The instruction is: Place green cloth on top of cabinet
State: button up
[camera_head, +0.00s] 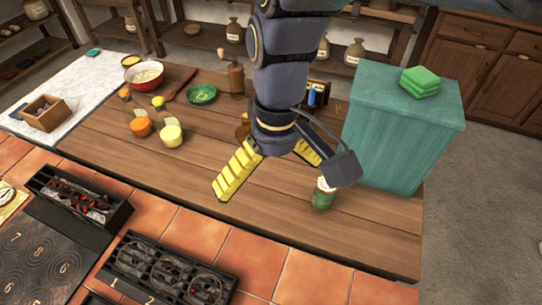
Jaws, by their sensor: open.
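The green cloth (420,82) lies folded in a small stack on top of the teal cabinet (392,150). The cabinet stands at the right end of the wooden counter. My gripper (272,180) hangs over the counter to the left of the cabinet, with its yellow-padded fingers spread wide. It is open and holds nothing that I can see. It is apart from the cloth. My arm hides part of the counter behind it.
A green-labelled jar (323,195) stands near the right finger. Orange and yellow jars (141,127), a red bowl (145,75) and a green bowl (202,94) stand to the left. Burners (168,270) line the front. The counter's front right is clear.

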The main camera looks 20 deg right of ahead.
jog(key=s+a+f+g+h, duration=0.1)
jog(key=s+f, duration=0.4)
jog(key=s, duration=0.4)
jog(key=shift+m, duration=0.4)
